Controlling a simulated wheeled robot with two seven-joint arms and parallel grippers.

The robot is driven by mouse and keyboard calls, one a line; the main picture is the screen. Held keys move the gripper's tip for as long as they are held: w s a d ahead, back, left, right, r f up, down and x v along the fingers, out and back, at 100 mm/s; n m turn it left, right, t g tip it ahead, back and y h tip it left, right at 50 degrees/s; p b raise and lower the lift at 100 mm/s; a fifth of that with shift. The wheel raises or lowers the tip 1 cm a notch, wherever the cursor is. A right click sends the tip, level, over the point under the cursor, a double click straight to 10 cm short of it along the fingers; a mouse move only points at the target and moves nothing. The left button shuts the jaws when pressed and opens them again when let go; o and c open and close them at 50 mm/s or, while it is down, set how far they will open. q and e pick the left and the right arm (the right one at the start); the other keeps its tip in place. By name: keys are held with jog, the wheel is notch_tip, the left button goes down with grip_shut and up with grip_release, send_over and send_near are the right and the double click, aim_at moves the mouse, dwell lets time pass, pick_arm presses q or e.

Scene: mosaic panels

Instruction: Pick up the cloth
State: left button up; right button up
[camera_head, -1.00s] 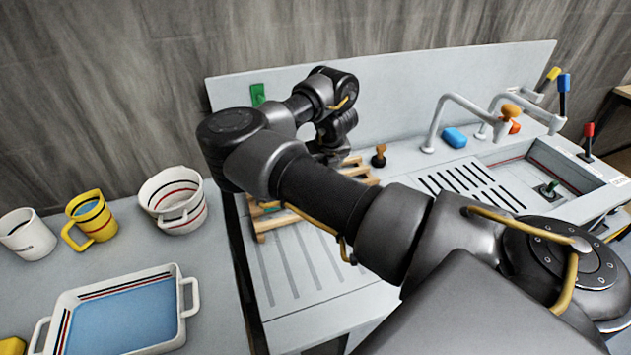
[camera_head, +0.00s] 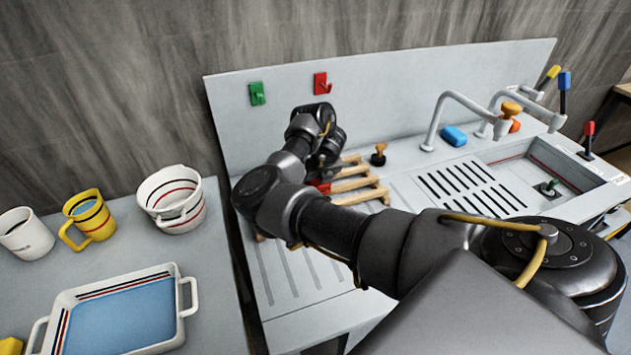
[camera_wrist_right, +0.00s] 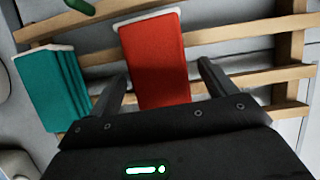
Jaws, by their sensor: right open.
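A red folded cloth (camera_wrist_right: 155,62) lies on a wooden slatted rack (camera_wrist_right: 240,33) in the right wrist view. A teal folded cloth (camera_wrist_right: 52,88) lies to its left on the same rack. My right gripper (camera_wrist_right: 162,70) is open, with one finger on each side of the red cloth. I cannot tell whether the fingers touch it. In the head view a small red part (camera_head: 322,187) shows below my right wrist, and my arm hides most of the rack there. My left gripper is not in view.
Green (camera_head: 257,94) and red (camera_head: 322,83) hooks sit on the back panel. A stopper with a wooden knob (camera_head: 378,155) stands right of the rack. Taps (camera_head: 432,120) and a sink are further right. Mugs, a pot (camera_head: 175,205) and a tray (camera_head: 178,270) stand on the left counter.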

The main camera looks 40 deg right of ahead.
jog(key=shift+a+r, duration=0.1)
jog(key=shift+c, duration=0.8)
jog(key=c, duration=0.9)
jog(key=shift+r, duration=0.1)
